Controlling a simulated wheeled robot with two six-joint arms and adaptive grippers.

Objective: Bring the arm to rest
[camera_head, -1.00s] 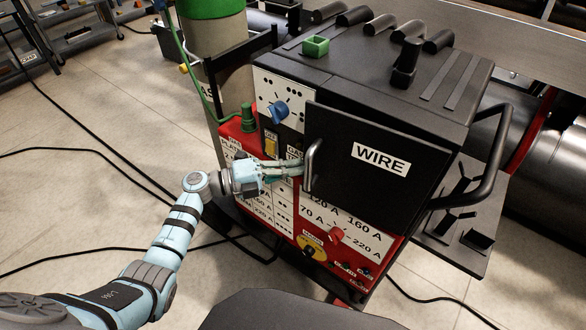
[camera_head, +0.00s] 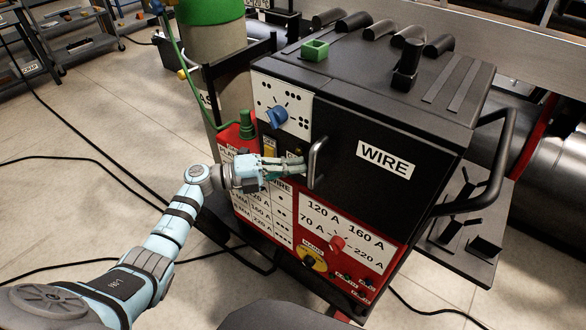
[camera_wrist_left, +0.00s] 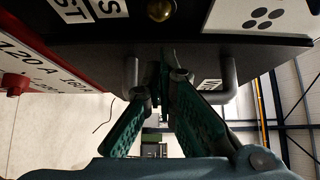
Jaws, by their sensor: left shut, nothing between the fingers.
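My left gripper (camera_head: 300,167) is at the front of the black and red welding machine, with its fingertips beside the grey bar handle of the wire door (camera_head: 345,120). In the left wrist view its two green fingers (camera_wrist_left: 165,85) come together close to the handle, with nothing seen held between them. The black door marked WIRE now lies flush or nearly flush with the machine's front. I cannot tell whether the fingers touch the handle (camera_head: 315,162). My right gripper is not in view.
A blue knob (camera_head: 277,118) sits above the gripper on a white dotted panel, and a red knob (camera_head: 337,243) below. A gas cylinder (camera_head: 222,50) with a green hose stands left of the machine. Cables (camera_head: 75,155) cross the floor. A side shelf (camera_head: 462,240) juts out at right.

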